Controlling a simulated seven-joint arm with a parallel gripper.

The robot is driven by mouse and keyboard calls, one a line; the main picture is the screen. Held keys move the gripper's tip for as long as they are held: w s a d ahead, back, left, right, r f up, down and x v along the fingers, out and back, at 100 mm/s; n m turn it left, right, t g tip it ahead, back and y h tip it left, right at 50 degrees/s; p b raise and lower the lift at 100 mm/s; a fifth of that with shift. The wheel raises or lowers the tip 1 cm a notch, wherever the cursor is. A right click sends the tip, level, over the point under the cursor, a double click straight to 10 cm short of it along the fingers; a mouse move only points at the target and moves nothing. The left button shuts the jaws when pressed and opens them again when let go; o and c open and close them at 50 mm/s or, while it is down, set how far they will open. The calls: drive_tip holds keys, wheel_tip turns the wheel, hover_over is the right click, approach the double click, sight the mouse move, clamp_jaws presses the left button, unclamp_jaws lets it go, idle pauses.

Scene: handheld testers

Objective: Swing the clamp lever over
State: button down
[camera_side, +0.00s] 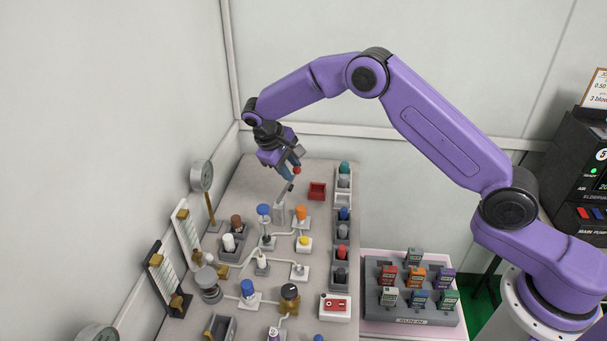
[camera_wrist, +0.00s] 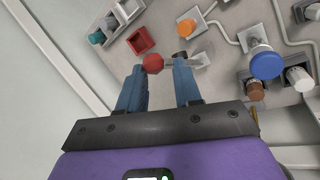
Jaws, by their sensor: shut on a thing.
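The clamp lever has a red ball knob (camera_side: 297,170) and a thin arm that slopes down to a grey upright clamp base (camera_side: 279,212) at the far part of the bench. In the wrist view the red knob (camera_wrist: 153,63) sits at the fingertips, with the lever arm running right from it. My gripper (camera_side: 292,173) is over the clamp, its blue fingers at the knob end of the lever. In the wrist view my gripper (camera_wrist: 160,70) is shut on the lever, fingers apart on either side. The exact contact is partly hidden in the side view.
A small red tray (camera_side: 317,191) lies just right of the clamp. An orange-capped part (camera_side: 301,213) and a blue-capped part (camera_side: 264,210) stand nearby. A gauge on a post (camera_side: 202,177) rises on the left. A rack of coloured blocks (camera_side: 412,317) sits at the right.

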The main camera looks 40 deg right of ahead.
drive_tip(key=a, duration=0.1)
drive_tip(key=w+a, duration=0.1)
drive_tip(key=a, duration=0.1)
drive_tip(key=shift+w+f, duration=0.25)
drive_tip(key=shift+w, duration=0.15)
drive_tip(key=c, duration=1)
unclamp_jaws()
drive_tip(key=shift+s+d+r, duration=0.1)
drive_tip(key=shift+d, duration=0.05)
drive_tip(key=shift+o, duration=0.2)
drive_tip(key=shift+d, duration=0.1)
drive_tip(key=shift+r, duration=0.1)
drive_tip(key=v, duration=1.7)
drive_tip(key=shift+r, duration=0.15)
